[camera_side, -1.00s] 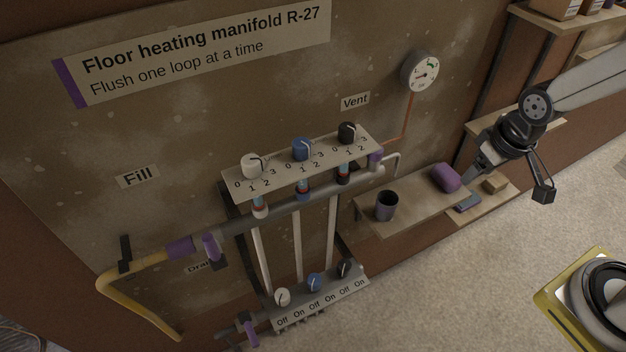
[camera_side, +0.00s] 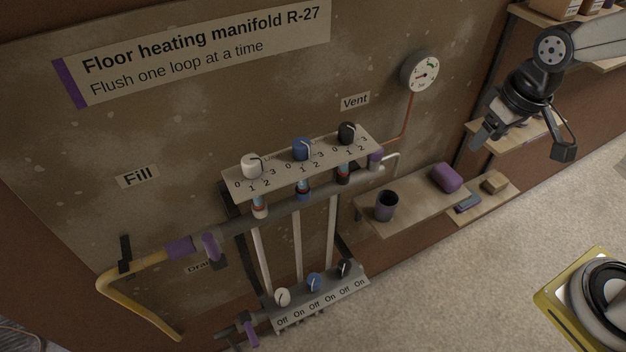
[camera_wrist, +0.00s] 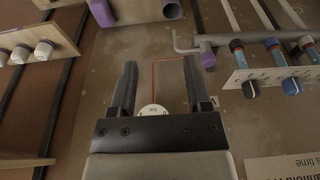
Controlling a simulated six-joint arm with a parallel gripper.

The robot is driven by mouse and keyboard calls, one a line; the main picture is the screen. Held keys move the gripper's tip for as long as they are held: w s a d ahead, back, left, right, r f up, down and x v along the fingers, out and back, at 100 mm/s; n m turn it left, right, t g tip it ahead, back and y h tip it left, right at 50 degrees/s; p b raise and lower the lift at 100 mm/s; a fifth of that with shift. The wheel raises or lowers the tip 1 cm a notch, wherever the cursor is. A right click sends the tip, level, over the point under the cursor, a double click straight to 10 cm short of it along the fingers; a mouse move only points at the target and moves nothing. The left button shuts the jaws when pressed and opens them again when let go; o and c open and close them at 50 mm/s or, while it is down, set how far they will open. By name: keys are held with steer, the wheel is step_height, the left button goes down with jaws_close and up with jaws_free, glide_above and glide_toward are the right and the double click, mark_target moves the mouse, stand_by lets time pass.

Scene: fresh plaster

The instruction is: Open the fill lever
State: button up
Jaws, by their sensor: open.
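I cannot tell for sure which is the fill lever. My gripper (camera_side: 483,134) is at the upper right, far from these parts. In the wrist view my gripper (camera_wrist: 158,68) has its two fingers apart with nothing between them. The fill parts do not show in the wrist view.
A gauge (camera_side: 420,71), a row of upper knobs (camera_side: 301,150) and lower knobs (camera_side: 314,283) lie between. A low shelf (camera_side: 420,205) holds a dark cup (camera_side: 386,206) and a purple bundle (camera_side: 446,178). A yellow-rimmed item (camera_side: 568,300) is on the floor at right.

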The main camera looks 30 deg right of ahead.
steer(key=w+a+r+n+g, duration=0.1)
steer(key=w+a+r+n, duration=0.15)
steer(key=w+a, duration=0.6)
steer(key=w+a+r+n+g, duration=0.1)
steer(key=w+a+n, duration=0.35)
steer(key=a, duration=0.75)
steer(key=shift+n, duration=0.8)
steer(key=a, duration=0.4)
steer(key=w+a+f, duration=0.1)
steer(key=a, duration=0.9)
steer(key=shift+w+f, duration=0.25)
steer(key=s+a, duration=0.1)
steer(key=a, duration=0.2)
steer(key=s+a+f+n, duration=0.1)
steer(key=s+a, duration=0.1)
steer(key=a, duration=0.2)
steer(key=s+a+f+n, duration=0.1)
steer(key=a, duration=0.3)
steer(key=shift+s+a+f+g, duration=0.15)
steer(key=shift+f+g, duration=0.1)
steer(key=shift+g, duration=0.05)
glide_above(210, 244)
steer(key=w, duration=0.1)
step_height(210, 244, down, 4)
steer(key=shift+a+f, duration=0.1)
steer(key=shift+f, duration=0.4)
steer(key=shift+f, duration=0.1)
steer(key=shift+f, duration=3.8)
steer(key=shift+c, duration=0.3)
